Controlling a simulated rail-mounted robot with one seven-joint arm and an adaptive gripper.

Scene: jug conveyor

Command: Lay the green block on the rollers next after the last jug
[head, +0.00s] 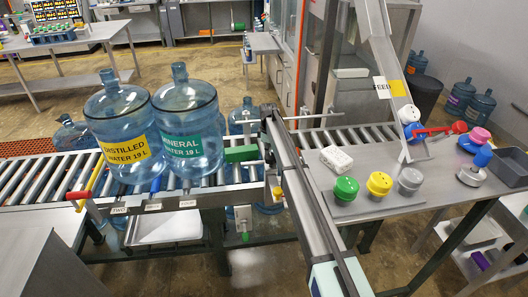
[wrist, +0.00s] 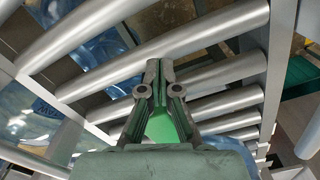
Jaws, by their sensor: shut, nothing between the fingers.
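In the head view the green block (head: 240,153) lies at the rollers just right of the last jug, the one with the green MINERAL WATER label (head: 188,145). Any small gap between block and jug is too small to tell. The jug with the yellow DISTILLED WATER label (head: 125,150) stands to its left. In the wrist view my gripper (wrist: 158,66) is shut and empty, its fingertips over the rollers (wrist: 220,72). A bright green patch (wrist: 163,129) shows between the finger links; I cannot tell what it is. I cannot clearly make out my gripper in the head view.
A long grey beam (head: 310,200) crosses the line right of the block. Bare rollers (head: 345,135) run on to the right behind a steel table (head: 425,180). The table holds green, yellow and grey knobs and a white block (head: 336,158).

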